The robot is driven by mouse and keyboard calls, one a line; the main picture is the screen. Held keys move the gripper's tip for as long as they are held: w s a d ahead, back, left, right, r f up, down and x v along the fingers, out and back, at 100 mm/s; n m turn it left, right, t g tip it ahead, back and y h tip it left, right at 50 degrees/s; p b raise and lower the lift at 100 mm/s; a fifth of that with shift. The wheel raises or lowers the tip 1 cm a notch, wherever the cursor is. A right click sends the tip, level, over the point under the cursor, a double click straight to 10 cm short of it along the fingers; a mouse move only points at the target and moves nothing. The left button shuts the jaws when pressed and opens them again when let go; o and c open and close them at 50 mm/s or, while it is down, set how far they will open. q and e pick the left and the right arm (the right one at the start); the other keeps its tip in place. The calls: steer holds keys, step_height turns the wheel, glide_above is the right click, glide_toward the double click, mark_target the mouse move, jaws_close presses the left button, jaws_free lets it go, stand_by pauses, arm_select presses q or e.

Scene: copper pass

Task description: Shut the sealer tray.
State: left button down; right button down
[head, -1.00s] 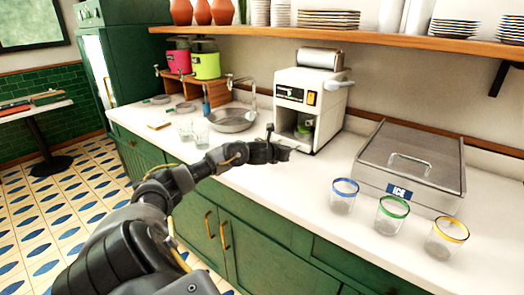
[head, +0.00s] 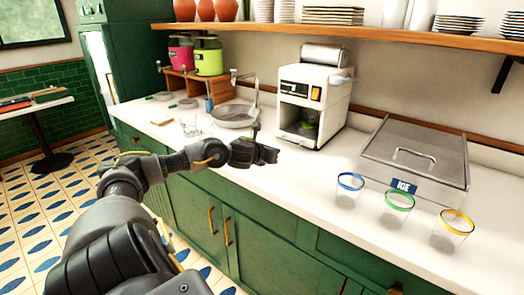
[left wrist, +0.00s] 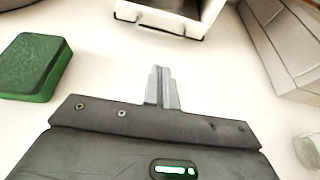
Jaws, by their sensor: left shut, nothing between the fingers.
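The white sealer (head: 316,92) stands on the counter against the wall, with an open bay in its lower front. A green thing (head: 308,128) shows inside the bay. The sealer's low white front edge (left wrist: 160,22) shows at the top of the left wrist view. I cannot tell whether the tray is fully in or sticks out a little. My left gripper (head: 272,155) is shut and empty in front of the sealer, apart from it. Its closed fingers (left wrist: 161,88) point towards the sealer in the left wrist view. My right gripper is not in view.
A lidded ice bin (head: 415,155) stands right of the sealer. Blue-rimmed (head: 348,190), green-rimmed (head: 398,208) and yellow-rimmed (head: 453,230) glasses stand before it. The sink (head: 234,115) lies to the left. A green block (left wrist: 35,66) is left in the wrist view.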

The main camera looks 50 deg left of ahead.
arm_select(q)
steer(key=shift+s+d+r+b, duration=0.2)
steer(key=shift+s+d+b, duration=0.1)
steer(key=shift+s+d, duration=0.5)
steer(key=shift+s+r, duration=0.4)
steer(key=shift+s, duration=0.2)
steer(key=shift+s+d+r, duration=0.1)
steer(key=shift+s+r, duration=0.05)
steer(key=shift+s, duration=0.35)
steer(key=shift+d, duration=0.15)
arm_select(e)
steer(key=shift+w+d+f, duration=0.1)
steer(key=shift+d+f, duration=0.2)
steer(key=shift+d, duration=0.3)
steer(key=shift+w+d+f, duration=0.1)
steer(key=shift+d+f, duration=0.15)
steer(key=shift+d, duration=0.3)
arm_select(q)
steer(key=shift+s+r, duration=0.1)
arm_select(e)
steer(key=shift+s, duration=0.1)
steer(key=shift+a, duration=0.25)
